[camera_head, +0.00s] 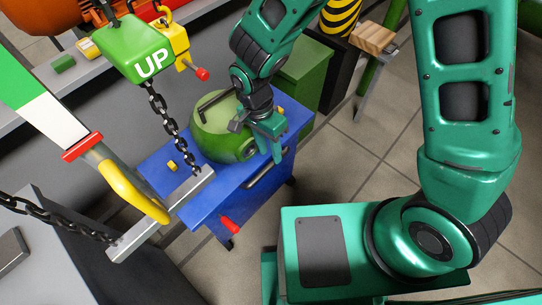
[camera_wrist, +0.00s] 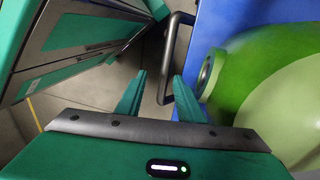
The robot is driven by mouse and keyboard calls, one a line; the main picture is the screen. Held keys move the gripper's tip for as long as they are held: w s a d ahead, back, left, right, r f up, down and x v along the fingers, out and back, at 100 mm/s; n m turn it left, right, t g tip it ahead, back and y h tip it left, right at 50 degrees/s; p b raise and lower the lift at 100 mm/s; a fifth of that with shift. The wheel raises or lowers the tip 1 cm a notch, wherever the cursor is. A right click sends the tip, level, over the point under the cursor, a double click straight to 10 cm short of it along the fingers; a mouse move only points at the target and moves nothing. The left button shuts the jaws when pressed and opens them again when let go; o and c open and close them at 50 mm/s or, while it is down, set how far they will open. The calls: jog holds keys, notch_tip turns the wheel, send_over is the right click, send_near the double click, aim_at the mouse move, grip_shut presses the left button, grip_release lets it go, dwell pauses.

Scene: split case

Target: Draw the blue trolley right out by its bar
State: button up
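The blue trolley (camera_head: 213,208) stands low in the middle of the head view, partly under a grey bench. Its dark bar (camera_head: 262,171) runs along its near right side. The bar (camera_wrist: 170,60) also shows in the wrist view, beside the trolley's blue side (camera_wrist: 230,22). My gripper (camera_head: 271,152) is at the trolley's right side, close by the bar. In the wrist view my gripper (camera_wrist: 159,76) is open, its fingers apart. The bar's lower end shows between them; contact cannot be told.
A round green vessel (camera_head: 216,140) stands on the trolley, close beside my gripper. A grey beam (camera_head: 160,214) on chains hangs over the trolley's left part. Tiled floor (camera_head: 345,165) is open at right.

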aim_at(270, 164)
jog(key=r, duration=0.4)
jog(key=shift+w+a+r, duration=0.3)
jog(key=shift+w+a, duration=0.05)
jog(key=f, duration=0.7)
jog(key=s+f, duration=0.1)
jog(key=f, duration=0.2)
jog(key=shift+d+f, duration=0.2)
jog(key=shift+f, duration=0.05)
grip_shut()
